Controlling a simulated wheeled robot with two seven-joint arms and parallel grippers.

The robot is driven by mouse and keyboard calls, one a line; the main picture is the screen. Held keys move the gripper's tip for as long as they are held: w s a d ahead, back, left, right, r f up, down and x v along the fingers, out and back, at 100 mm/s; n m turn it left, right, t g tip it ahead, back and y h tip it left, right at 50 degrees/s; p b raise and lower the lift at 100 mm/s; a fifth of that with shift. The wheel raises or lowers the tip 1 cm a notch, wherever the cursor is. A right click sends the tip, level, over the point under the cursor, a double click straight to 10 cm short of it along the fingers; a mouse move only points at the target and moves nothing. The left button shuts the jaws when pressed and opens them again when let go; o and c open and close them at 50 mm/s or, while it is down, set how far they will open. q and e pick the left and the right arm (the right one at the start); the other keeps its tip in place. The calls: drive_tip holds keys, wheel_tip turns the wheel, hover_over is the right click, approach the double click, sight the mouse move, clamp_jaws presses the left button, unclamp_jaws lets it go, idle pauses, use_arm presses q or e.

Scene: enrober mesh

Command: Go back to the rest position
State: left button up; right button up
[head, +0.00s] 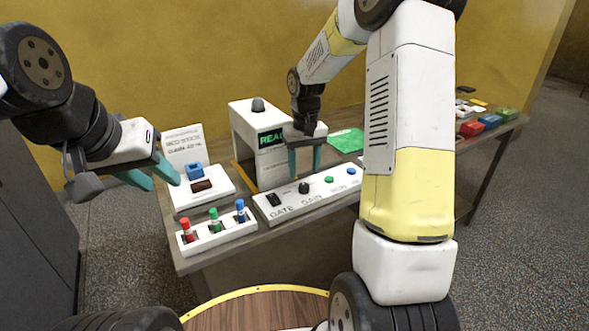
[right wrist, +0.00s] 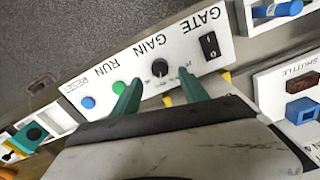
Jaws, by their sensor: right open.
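My right gripper (head: 304,170) is open and empty, with its teal fingers pointing down just above and behind the white control panel (head: 270,212). In the right wrist view my right gripper (right wrist: 160,85) has its fingertips on either side of the black GAIN knob (right wrist: 160,67); whether they touch the panel cannot be told, but they look apart from the knob. The knob also shows in the head view (head: 304,187). My left gripper (head: 152,178) is open and empty at the left, in the air left of the table.
A white machine (head: 250,112) with a green-lit screen stands behind the panel. A white rack (head: 220,240) with red, green and blue pegs is at the front left, a shuttle stand (head: 215,190) behind it. Coloured blocks (head: 490,121) lie at far right.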

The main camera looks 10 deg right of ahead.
drive_tip(key=shift+r, duration=1.2)
drive_tip(key=shift+r, duration=0.1)
drive_tip(key=s+r+t, duration=0.3)
drive_tip(key=s+r, duration=0.7)
drive_tip(key=r, duration=0.1)
drive_tip(key=s+a+r+t+y, duration=0.2)
drive_tip(key=s+r+t, duration=0.1)
drive_tip(key=s, duration=1.1)
drive_tip(key=shift+s+r+m, duration=0.25)
drive_tip(key=shift+r+m, duration=0.15)
drive_tip(key=shift+c, duration=0.2)
clamp_jaws()
